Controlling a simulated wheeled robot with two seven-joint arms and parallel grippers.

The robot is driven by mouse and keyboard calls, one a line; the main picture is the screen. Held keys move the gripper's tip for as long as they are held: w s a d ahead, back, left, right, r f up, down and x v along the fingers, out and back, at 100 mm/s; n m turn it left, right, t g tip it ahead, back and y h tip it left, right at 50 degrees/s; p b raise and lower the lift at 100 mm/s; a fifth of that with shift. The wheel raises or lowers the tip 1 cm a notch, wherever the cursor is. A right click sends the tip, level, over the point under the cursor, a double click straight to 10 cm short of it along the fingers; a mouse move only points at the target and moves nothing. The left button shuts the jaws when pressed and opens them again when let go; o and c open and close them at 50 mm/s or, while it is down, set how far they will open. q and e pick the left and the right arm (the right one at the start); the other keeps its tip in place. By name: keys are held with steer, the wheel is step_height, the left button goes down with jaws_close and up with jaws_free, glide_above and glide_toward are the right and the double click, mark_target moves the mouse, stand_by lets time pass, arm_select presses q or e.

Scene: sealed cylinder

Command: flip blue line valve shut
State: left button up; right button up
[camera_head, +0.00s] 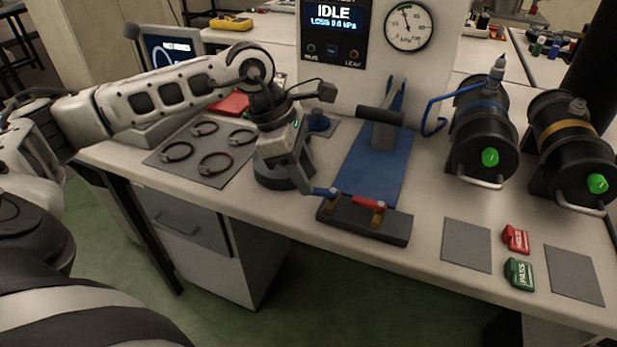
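A dark valve block (365,222) lies near the front edge of the bench. It carries a blue lever (325,191) at its left end and a red lever (368,203) to the right, on brass-coloured fittings. My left gripper (308,186) points down at the left end of the block, right beside the blue lever. Whether it touches the lever is unclear. Its fingers are small and partly hidden, so their opening cannot be made out. My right gripper is not in view.
A blue-based stand (374,172) with a black bar is behind the block. Black cylinders with a blue band (482,140) and a yellow band (570,150) lie right. Red (516,239) and green (519,273) tags lie between grey mats. A ring mat (205,147) lies left.

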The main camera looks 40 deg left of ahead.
arm_select(q)
steer(key=shift+x, duration=1.05)
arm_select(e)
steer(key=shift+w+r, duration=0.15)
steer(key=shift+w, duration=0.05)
arm_select(q)
jaws_close()
steer(key=shift+w+a+m+g+b, duration=0.15)
steer(key=shift+w+m+g+b, duration=0.25)
steer(key=shift+m, duration=0.4)
steer(key=shift+w+m, duration=0.15)
steer(key=shift+m, duration=0.55)
steer(key=shift+r, duration=0.1)
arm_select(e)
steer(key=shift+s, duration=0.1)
